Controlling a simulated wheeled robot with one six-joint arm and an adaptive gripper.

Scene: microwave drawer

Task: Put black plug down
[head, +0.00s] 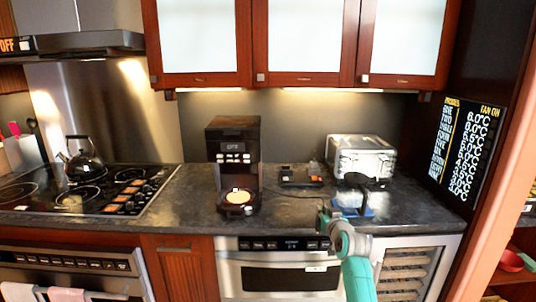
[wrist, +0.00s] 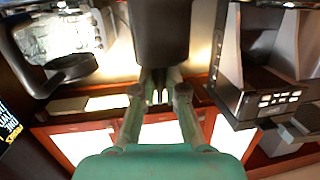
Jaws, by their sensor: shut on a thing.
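My gripper (wrist: 158,93) is shut on a dark, blocky thing, which I take to be the black plug (wrist: 161,32). It shows beyond the fingertips at the top middle of the wrist view. In the head view my gripper (head: 325,216) is small, near the counter's front edge, above the built-in oven. The plug cannot be made out clearly there. I cannot tell whether the plug touches anything.
The dark counter (head: 285,211) holds a coffee maker (head: 234,150) at left, a silver toaster (head: 361,157) at back right and a low black device (head: 300,176) between them. A blue-based thing with a black top (head: 353,206) stands just right of my gripper.

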